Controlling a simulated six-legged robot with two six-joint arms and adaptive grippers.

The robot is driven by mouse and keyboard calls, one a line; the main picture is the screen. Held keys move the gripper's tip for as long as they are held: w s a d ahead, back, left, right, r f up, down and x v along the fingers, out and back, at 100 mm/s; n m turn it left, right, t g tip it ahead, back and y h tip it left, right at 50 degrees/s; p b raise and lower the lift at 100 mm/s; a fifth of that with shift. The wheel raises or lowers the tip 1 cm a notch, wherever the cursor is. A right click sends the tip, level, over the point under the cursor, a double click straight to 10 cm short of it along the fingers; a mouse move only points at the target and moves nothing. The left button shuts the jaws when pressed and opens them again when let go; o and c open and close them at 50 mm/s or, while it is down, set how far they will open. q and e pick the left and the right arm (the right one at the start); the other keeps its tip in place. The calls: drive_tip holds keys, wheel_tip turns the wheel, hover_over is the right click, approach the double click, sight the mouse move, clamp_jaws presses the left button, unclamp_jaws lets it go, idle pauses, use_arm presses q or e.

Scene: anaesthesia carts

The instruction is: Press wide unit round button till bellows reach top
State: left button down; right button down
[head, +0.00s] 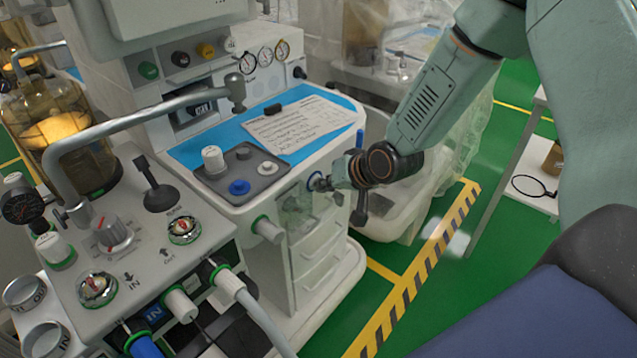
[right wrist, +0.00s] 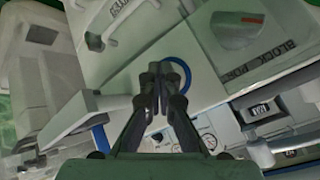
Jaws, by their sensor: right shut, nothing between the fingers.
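A wide grey cart (head: 215,205) with a blue worktop stands in the middle of the head view. On its small dark panel are a flat blue round button (head: 239,188), a pale round button (head: 267,168) and a tall white knob (head: 213,160). A clear dome with yellowish bellows (head: 58,127) stands at the left; the bellows sit low in it. My right gripper (head: 322,184) is shut and empty at the cart's right front corner, close to a blue ring (right wrist: 178,75). Whether the fingertips (right wrist: 158,88) touch it, I cannot tell. My left gripper is out of view.
A paper sheet (head: 295,128) lies on the blue worktop. A curved metal pipe (head: 130,118) crosses above the left unit, which has dials and hoses. Green floor with a yellow-black strip (head: 425,265) is open at right. A second dome (head: 362,25) stands behind.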

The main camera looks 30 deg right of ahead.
drive_tip(key=shift+s+d+p, duration=0.35)
drive_tip(key=shift+s+p, duration=0.5)
drive_tip(key=shift+p, duration=0.05)
drive_tip(key=s+p, duration=0.1)
drive_tip(key=s+d+p, duration=0.1)
drive_tip(key=s+p, duration=0.1)
drive_tip(key=s+d+p, duration=0.1)
drive_tip(key=shift+s, duration=0.3)
idle(2.6)
